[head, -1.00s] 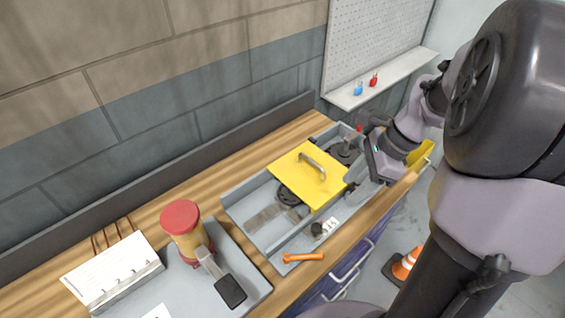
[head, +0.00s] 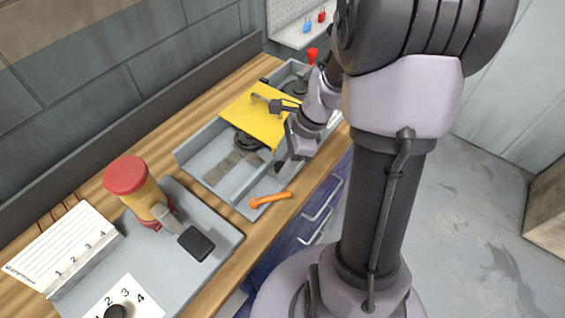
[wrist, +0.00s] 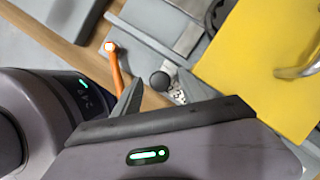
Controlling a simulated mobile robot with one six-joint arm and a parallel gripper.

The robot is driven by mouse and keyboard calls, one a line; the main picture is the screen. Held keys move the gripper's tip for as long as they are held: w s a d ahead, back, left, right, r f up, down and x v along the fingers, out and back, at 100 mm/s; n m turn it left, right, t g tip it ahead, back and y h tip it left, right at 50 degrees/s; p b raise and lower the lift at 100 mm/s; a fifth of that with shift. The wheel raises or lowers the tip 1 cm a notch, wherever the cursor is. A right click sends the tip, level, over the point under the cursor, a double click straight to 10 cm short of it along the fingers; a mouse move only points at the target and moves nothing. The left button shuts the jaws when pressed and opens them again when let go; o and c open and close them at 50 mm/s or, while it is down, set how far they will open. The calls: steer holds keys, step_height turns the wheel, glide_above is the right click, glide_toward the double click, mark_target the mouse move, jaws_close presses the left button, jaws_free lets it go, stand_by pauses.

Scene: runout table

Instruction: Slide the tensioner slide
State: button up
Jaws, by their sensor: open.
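A round black knob (wrist: 159,81) stands beside a white label with numbers on the grey unit. I cannot tell for certain that this knob is the tensioner slide. My gripper (wrist: 161,74) is open, one finger at each side of the knob in the wrist view; whether it is at the knob's height is unclear. In the head view my gripper (head: 283,168) is over the front of the unit, beside the yellow cover, and it hides the knob. An orange lever (head: 270,199) lies at the unit's near corner and shows left of the gripper in the wrist view (wrist: 116,68).
The yellow cover (head: 255,118) with its metal handle lies across the grey unit (head: 200,160). A red-topped yellow cylinder (head: 143,190) with a black pad stands on a grey tray (head: 215,235). Blue drawers (head: 290,230) are below the wooden bench.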

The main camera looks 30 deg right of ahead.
steer(key=shift+c, duration=0.2)
jaws_close()
steer(key=shift+d, duration=0.1)
stand_by(1.0)
